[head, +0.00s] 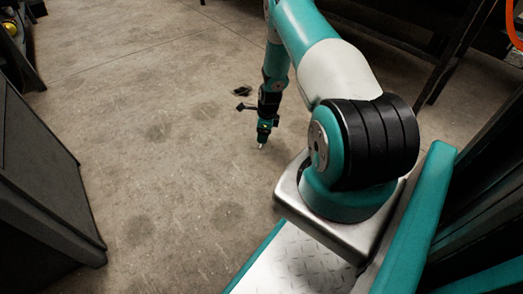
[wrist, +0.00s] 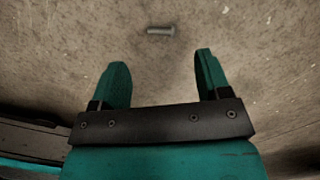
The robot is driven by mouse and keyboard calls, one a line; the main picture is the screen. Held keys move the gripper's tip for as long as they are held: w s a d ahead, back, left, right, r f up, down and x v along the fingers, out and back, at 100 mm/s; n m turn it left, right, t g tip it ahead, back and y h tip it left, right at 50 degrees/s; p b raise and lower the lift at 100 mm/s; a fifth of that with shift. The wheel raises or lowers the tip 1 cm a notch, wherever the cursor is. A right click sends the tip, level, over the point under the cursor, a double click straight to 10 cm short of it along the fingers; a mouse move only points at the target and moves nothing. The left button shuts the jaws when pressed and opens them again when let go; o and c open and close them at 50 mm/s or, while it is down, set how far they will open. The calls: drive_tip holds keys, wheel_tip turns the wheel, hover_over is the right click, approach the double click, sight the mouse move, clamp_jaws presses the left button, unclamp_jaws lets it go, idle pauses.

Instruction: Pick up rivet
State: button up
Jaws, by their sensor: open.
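The rivet (wrist: 160,31) is a small grey metal pin lying on its side on the concrete floor, near the top middle of the wrist view. My gripper (wrist: 160,62) has two teal fingers spread apart with nothing between them. The rivet shows beyond the fingertips, roughly centred on the gap between them and apart from both. In the head view my gripper (head: 261,145) points down towards the floor at the end of my arm. I cannot clearly make out the rivet as a separate thing in the head view.
A dark grey cabinet (head: 40,190) stands at the left of the head view. A dark frame (head: 440,60) stands at the upper right, with an orange curved piece (head: 513,25) at the corner. The concrete floor (head: 150,120) around my gripper is mostly clear.

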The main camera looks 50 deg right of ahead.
sight(262, 145)
drive_tip(key=shift+w+a+f+b, duration=0.1)
drive_tip(key=shift+w+f+b, duration=0.15)
drive_tip(key=shift+f+b, duration=1.25)
drive_tip(key=shift+w+f+b, duration=0.2)
drive_tip(key=shift+f+b, duration=1)
drive_tip(key=shift+f, duration=0.5)
drive_tip(key=shift+r, duration=0.1)
drive_tip(key=c, duration=1)
drive_tip(key=shift+c, duration=0.3)
